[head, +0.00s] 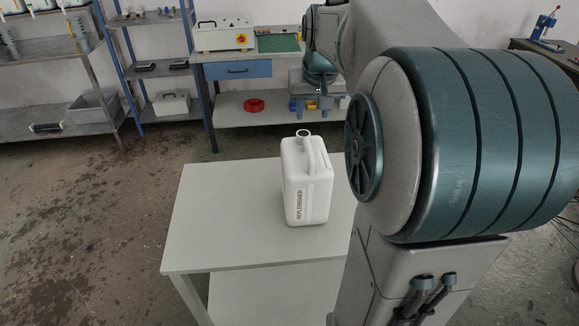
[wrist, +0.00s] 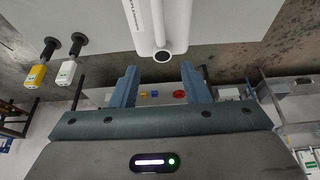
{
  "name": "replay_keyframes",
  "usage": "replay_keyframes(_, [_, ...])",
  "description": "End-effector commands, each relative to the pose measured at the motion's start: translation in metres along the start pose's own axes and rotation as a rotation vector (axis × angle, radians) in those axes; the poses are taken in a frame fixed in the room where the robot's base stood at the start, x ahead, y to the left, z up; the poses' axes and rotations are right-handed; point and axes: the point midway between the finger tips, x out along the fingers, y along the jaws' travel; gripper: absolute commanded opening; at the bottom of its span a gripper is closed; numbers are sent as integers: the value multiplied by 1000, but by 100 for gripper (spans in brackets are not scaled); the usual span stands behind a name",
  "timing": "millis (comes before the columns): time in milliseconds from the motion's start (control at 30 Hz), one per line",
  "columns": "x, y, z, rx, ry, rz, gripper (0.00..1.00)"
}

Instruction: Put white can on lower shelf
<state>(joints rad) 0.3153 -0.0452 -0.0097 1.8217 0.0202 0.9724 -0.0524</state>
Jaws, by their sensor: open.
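The white can (head: 308,182), a jug with a top handle, an open neck and a "REPLENISHER" label, stands upright on a small white table (head: 220,215). Below its top is a lower shelf (head: 265,295), with a bare part visible. In the wrist view the can (wrist: 160,20) is at the top centre, its neck pointing towards my gripper (wrist: 160,83). In the head view my arm reaches beyond the can and hides the table's right side.
A back workbench has a lower shelf (head: 233,108) with a red ring (head: 254,105). Metal shelving (head: 60,130) stands at the left, holding a grey bin (head: 95,106). The tabletop left of the can is clear. Stained floor (head: 80,210) lies open at left.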

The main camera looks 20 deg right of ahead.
Motion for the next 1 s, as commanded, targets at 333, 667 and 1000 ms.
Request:
replay_keyframes(333, [64, 0, 0, 1, -4, 0, 42])
replay_keyframes(667, [93, 0, 1, 0, -5, 0, 42])
replay_keyframes(1000, [133, 0, 3, 0, -2, 0, 42])
